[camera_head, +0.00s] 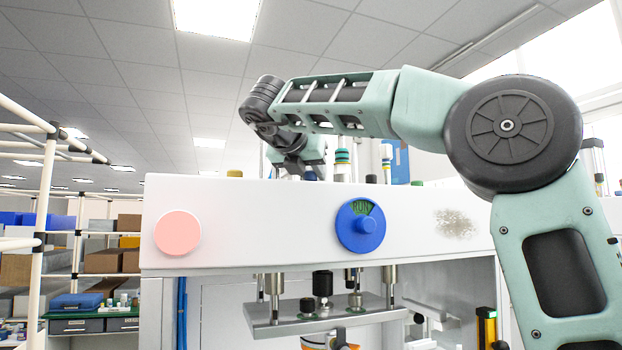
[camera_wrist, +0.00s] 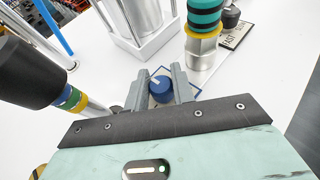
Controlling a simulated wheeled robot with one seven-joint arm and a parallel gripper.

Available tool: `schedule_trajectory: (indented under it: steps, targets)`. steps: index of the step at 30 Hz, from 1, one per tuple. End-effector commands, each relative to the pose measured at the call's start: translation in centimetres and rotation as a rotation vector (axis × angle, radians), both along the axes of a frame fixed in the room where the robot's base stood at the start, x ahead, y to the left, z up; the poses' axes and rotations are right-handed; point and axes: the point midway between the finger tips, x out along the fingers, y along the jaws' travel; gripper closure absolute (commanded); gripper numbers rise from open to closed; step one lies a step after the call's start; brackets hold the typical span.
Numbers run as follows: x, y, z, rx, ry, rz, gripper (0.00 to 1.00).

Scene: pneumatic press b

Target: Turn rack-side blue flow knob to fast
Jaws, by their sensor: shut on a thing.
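A small blue flow knob (camera_wrist: 160,88) with a white pointer line shows in the wrist view. My gripper (camera_wrist: 161,84) has its two grey fingers on either side of the knob, shut on it. The pointer line lies toward the upper left of that picture. A blue-edged plate (camera_wrist: 197,88) shows under the knob, mostly covered by the fingers. In the head view my arm reaches over the white press (camera_head: 280,205). My gripper's fingers and the held knob are hidden there behind the press's front panel.
In the wrist view a teal-and-black banded fitting (camera_wrist: 204,22) stands close beyond the fingers, and a black-capped fitting (camera_wrist: 35,75) stands at left. A large blue dial (camera_head: 360,226) marked RUN and a pink round button (camera_head: 177,232) are on the press front. A rack (camera_head: 45,190) stands left.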

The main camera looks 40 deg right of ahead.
Motion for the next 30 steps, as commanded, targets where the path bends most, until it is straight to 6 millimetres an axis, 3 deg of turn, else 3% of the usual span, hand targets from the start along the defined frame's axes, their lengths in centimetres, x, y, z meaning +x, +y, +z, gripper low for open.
schedule_trajectory:
  steps: [9, 30]
  targets:
    - [-0.15, -0.05, -0.92, -0.001, -0.01, 0.22, 0.98]
    - [0.03, -0.23, -0.25, 0.005, -0.008, 0.878, 0.98]
